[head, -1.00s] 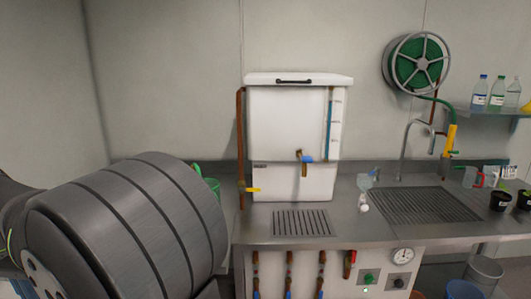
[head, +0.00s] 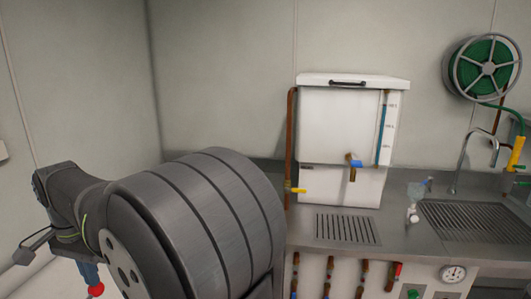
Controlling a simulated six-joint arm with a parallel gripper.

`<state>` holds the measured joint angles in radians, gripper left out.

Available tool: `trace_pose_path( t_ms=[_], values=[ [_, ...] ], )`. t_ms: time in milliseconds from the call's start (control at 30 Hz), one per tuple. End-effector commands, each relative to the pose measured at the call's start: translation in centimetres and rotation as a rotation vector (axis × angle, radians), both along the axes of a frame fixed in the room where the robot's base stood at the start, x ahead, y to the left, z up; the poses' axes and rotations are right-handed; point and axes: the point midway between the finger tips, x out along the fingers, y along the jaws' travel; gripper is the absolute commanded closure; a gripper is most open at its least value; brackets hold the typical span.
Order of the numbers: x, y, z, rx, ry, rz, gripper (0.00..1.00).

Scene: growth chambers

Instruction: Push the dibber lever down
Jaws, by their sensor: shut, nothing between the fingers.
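I cannot make out the dibber lever for certain in the head view. A small blue piece with a red ball end (head: 95,290) shows at the bottom left, below the far part of my arm. I cannot tell whether it is the lever or what it is joined to. My arm fills the lower left and hides what is behind it. The fingers of my gripper do not show.
A steel counter (head: 400,235) runs along the back wall. On it stand a white tank (head: 340,130) with a blue-handled tap and a sink with a curved faucet (head: 460,165). A hose reel (head: 488,67) hangs at upper right.

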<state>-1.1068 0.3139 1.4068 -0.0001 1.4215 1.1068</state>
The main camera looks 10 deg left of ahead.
Motion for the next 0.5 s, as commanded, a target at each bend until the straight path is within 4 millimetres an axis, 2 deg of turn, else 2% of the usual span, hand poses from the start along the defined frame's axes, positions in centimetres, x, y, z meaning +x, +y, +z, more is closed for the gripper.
trace_pose_path(
  t_ms=[500],
  values=[
    [0.0, 0.0, -1.8, 0.0, 0.0, 0.0, 1.0]
  ],
)
